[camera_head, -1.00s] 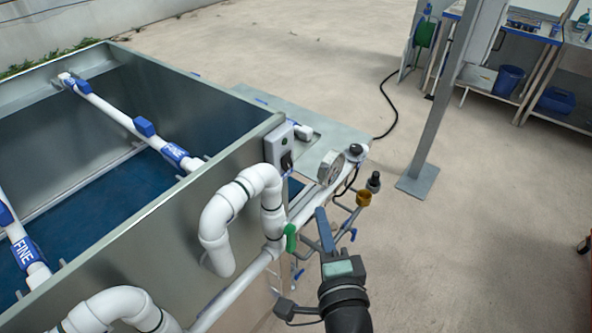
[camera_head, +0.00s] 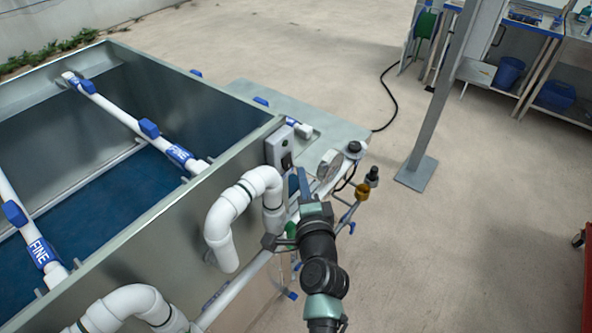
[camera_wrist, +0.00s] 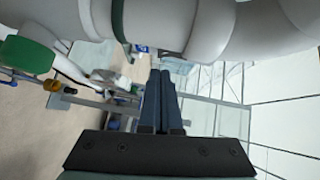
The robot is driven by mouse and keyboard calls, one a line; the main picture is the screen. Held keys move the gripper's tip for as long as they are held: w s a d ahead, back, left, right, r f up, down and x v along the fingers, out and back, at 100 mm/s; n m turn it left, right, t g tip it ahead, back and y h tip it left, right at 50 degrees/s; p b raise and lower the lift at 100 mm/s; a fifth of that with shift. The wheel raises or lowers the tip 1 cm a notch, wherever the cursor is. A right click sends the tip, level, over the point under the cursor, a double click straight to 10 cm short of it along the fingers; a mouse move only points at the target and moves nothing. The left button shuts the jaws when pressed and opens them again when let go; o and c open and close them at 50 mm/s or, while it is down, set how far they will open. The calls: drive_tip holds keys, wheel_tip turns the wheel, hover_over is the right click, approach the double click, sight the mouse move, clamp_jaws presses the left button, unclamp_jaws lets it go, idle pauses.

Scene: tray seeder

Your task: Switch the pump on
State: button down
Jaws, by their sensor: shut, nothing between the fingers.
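A grey switch box (camera_head: 280,147) with a dark switch (camera_head: 287,162) is fixed to the outside of the metal tank's near-right corner. I take it to be the pump switch; whether it is on or off is too small to tell. My gripper (camera_head: 303,178) is just below and right of the box in the head view, with its fingers pointing up toward it. I cannot tell whether they touch it. In the wrist view the two blue-grey fingers (camera_wrist: 161,85) lie together, empty. The switch does not show clearly there.
White pipe bends (camera_head: 228,222) stand left of my gripper and cross the top of the wrist view (camera_wrist: 160,25). A green valve handle (camera_wrist: 27,55) is close by. Open floor lies beyond.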

drive_tip(key=shift+w+a, duration=0.5)
drive_tip(key=shift+a, duration=0.2)
drive_tip(key=shift+f, duration=0.15)
drive_tip(key=shift+w+a+f+m+t+b, duration=0.2)
drive_tip(key=shift+a+m+t+b, duration=0.1)
drive_tip(key=shift+b, duration=0.9)
drive_tip(key=shift+r, duration=0.2)
drive_tip(key=shift+d, duration=0.1)
